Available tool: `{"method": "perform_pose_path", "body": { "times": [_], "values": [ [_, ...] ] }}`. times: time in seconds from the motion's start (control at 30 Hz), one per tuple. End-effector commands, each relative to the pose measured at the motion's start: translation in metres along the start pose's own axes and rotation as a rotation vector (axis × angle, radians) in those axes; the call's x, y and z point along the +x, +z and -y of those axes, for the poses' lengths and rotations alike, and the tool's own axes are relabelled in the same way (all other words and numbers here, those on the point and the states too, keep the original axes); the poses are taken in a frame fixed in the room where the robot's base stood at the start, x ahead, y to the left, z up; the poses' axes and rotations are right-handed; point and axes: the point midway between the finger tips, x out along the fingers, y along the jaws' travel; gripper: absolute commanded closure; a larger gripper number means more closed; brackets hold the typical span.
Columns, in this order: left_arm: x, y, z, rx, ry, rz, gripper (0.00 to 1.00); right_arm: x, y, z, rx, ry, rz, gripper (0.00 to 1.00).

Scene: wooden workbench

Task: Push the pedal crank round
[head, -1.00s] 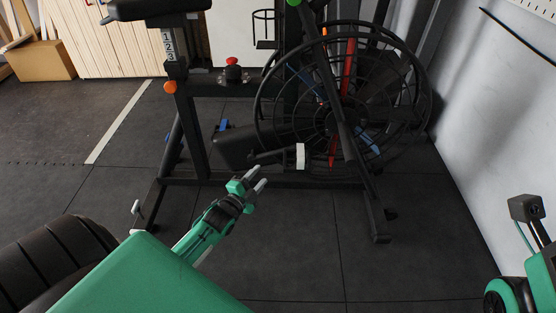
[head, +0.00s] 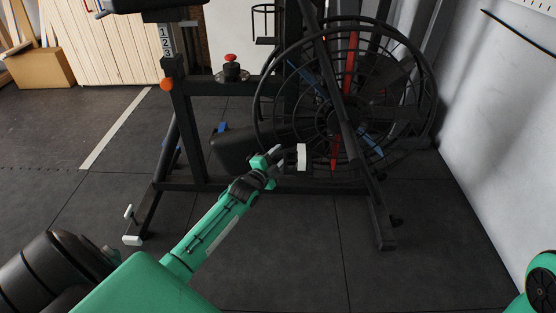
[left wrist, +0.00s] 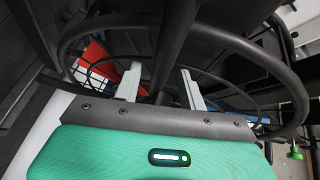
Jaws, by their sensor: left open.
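A black exercise bike with a caged fan wheel (head: 345,95) stands ahead. A pedal (head: 302,158) with a white face shows low on the near side of the cage. The crank arm is dark against the wheel and hard to make out. My left gripper (head: 276,163), on a green arm, is just left of the pedal; I cannot tell whether it touches. In the left wrist view its two pale fingers (left wrist: 161,85) are apart, with a black bar and the cage behind or between them. The pedal is not clear there. My right gripper is out of view.
The bike's black frame post (head: 185,130), an orange knob (head: 167,84) and a red-topped knob (head: 231,66) stand left of the wheel. A grey wall (head: 490,130) closes off the right. The dark floor in front is clear.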

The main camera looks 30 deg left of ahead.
Motion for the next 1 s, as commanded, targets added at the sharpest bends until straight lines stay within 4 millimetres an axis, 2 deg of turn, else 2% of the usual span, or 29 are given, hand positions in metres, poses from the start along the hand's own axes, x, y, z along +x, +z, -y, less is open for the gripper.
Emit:
{"method": "perform_pose_path", "body": {
  "times": [0.2, 0.27, 0.4, 0.43, 0.87, 1.0],
  "values": [
    [0.0, 0.0, 0.0, 0.0, 0.0, 0.0, 0.59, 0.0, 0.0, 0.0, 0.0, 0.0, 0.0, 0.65],
    [0.0, 0.0, 0.0, 0.0, 0.0, 0.0, 0.68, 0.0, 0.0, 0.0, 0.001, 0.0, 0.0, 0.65],
    [0.0, 0.0, 0.0, 0.001, 0.0, 0.0, 0.96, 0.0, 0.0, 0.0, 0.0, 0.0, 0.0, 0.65],
    [0.0, 0.0, 0.0, 0.0, 0.0, 0.0, 1.0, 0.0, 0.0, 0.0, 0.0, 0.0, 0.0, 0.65],
    [0.001, -0.001, -0.002, 0.045, 0.025, 0.01, 1.0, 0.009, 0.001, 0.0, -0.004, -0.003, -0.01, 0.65],
    [0.002, -0.001, -0.007, 0.11, 0.061, 0.026, 1.0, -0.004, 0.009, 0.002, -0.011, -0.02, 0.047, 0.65]
  ]
}}
